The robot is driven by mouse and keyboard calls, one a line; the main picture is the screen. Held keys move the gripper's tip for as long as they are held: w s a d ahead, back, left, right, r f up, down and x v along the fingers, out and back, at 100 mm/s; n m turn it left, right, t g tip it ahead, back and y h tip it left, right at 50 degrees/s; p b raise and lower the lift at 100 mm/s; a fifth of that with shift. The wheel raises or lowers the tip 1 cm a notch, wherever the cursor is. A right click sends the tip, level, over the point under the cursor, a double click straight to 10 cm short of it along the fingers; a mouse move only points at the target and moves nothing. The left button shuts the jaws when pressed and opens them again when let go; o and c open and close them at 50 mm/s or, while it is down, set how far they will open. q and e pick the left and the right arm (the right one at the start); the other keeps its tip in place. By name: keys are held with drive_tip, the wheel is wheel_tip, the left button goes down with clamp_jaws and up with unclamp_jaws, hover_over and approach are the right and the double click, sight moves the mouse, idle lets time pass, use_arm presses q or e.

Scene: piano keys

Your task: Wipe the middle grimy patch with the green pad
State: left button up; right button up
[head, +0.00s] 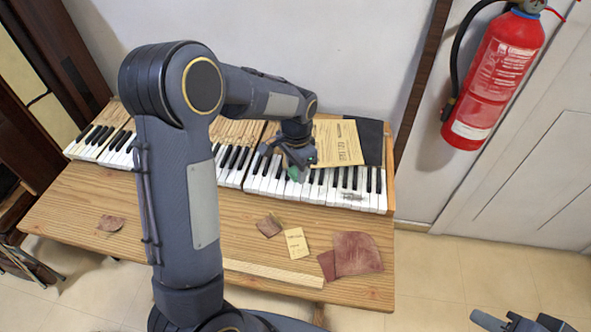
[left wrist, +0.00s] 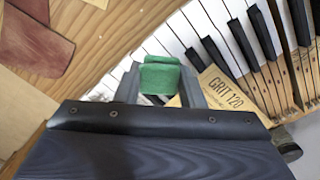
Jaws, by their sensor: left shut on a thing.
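The green pad (head: 293,173) is held in my left gripper (head: 297,165), over the white keys of the right-hand keyboard (head: 318,192). In the left wrist view the green pad (left wrist: 160,76) sits between the two fingers of the left gripper (left wrist: 158,88), which is shut on it. I cannot tell whether the pad touches the keys. A grey grimy patch (head: 351,196) shows on the keys to the right of the pad. No middle patch shows clearly; my left arm and gripper hide part of the keys. My right gripper (head: 518,322) is at the bottom right corner, partly cut off, away from the keys.
A tan "GRIT 120" sheet (head: 338,143) lies behind the keys, beside a dark sheet (head: 371,139). Reddish-brown scraps (head: 357,253) and a small card (head: 296,243) lie on the wooden bench (head: 222,239). A fire extinguisher (head: 498,75) hangs on the wall at right.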

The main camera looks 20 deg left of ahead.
use_arm(q)
drive_tip(key=shift+r+p, duration=0.8)
drive_tip(key=shift+r, duration=0.6)
